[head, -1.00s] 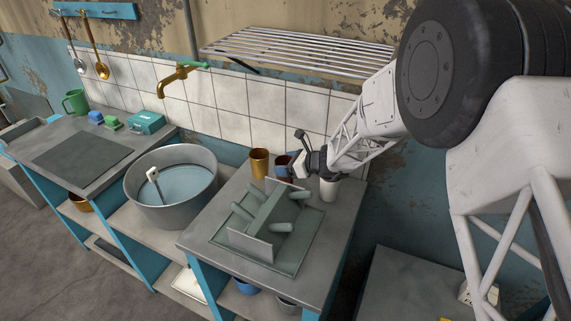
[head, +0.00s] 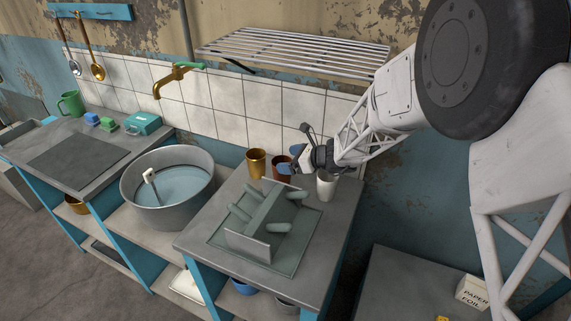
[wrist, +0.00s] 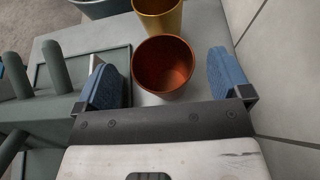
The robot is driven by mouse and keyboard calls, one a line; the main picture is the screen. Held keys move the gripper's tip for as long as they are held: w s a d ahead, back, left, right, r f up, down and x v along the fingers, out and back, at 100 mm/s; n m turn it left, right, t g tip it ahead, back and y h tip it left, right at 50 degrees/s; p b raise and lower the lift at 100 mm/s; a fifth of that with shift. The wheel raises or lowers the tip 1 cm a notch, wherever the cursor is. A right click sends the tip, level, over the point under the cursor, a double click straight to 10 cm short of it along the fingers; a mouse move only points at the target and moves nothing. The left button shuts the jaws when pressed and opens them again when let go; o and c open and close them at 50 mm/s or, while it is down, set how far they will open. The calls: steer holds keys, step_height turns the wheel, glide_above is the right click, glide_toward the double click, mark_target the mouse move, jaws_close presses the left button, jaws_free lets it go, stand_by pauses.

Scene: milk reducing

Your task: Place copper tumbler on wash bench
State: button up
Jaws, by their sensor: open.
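The copper tumbler (wrist: 165,68) stands upright and open-topped between my spread fingers in the wrist view, with a gap on each side. In the head view it (head: 283,160) is partly hidden behind my gripper. My gripper (wrist: 164,75) is open, with blue finger pads either side of the tumbler. In the head view my gripper (head: 293,164) is low at the back of the right-hand bench (head: 205,225), where the tumbler stands. Another worktop (head: 150,128) with a dark mat is at the left; I cannot tell which is the wash bench.
A gold tumbler (head: 256,163) stands just beyond the copper one, and a white cup (head: 326,185) to its right. A grey peg rack (head: 262,228) fills the bench's middle. A metal basin (head: 168,190) sits between the worktops. A wire shelf (head: 295,50) hangs above.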

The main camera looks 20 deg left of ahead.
steer(key=shift+r, duration=2.65)
steer(key=s+d+r+n+h, duration=0.25)
steer(key=s+d+r, duration=0.25)
steer(key=d, duration=0.4)
steer(key=s+d+r+n+h, duration=0.1)
steer(key=s+d+r+n, duration=0.3)
steer(key=d, duration=0.4)
steer(key=s+d+r+n+h, duration=0.2)
steer(key=s+d+r+n, duration=0.25)
steer(key=d, duration=0.45)
steer(key=s+d+r+n+t+h, duration=0.2)
steer(key=s+d+n+h, duration=0.4)
steer(key=s+d, duration=1.6)
steer(key=shift+d+r+n+t+h, duration=0.35)
steer(key=shift+d+r+h, duration=0.4)
steer(key=shift+h, duration=0.4)
